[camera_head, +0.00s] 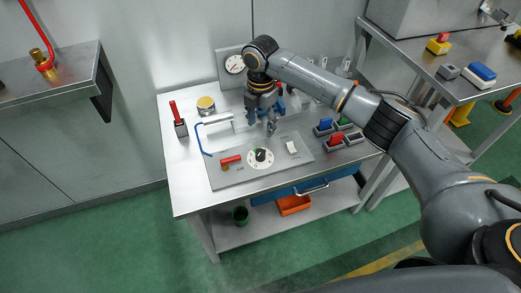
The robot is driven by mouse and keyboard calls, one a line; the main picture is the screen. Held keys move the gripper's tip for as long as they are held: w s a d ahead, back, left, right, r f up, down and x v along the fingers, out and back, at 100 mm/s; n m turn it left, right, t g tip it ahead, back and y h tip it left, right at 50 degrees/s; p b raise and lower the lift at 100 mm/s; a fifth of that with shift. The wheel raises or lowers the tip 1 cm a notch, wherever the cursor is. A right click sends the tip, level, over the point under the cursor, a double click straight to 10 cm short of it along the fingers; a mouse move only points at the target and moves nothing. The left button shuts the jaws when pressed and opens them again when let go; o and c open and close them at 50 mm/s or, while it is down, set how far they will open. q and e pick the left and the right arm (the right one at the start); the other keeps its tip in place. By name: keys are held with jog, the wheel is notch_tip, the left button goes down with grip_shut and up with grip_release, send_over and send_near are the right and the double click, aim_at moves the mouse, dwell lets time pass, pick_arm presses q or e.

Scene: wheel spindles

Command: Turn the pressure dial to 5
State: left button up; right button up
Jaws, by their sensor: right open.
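The pressure dial (262,157) is a black knob on a round white face with a small green mark. It sits on a grey panel (222,181) on the metal table. The scale numbers are too small to read. My right gripper (262,127) points down above the panel, just behind the dial in the picture. It is open and apart from the knob, with nothing seen between its fingers. My left gripper is not in view.
A round gauge (234,64) stands behind. A red-handled lever (176,117) is at the left. Coloured blocks in trays (334,142) sit at the right.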

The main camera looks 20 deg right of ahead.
aim_at(260, 152)
notch_tip(260, 152, down, 13)
jog(key=shift+r+p, duration=0.1)
jog(key=shift+p, duration=0.25)
jog(key=shift+c, duration=0.4)
grip_shut()
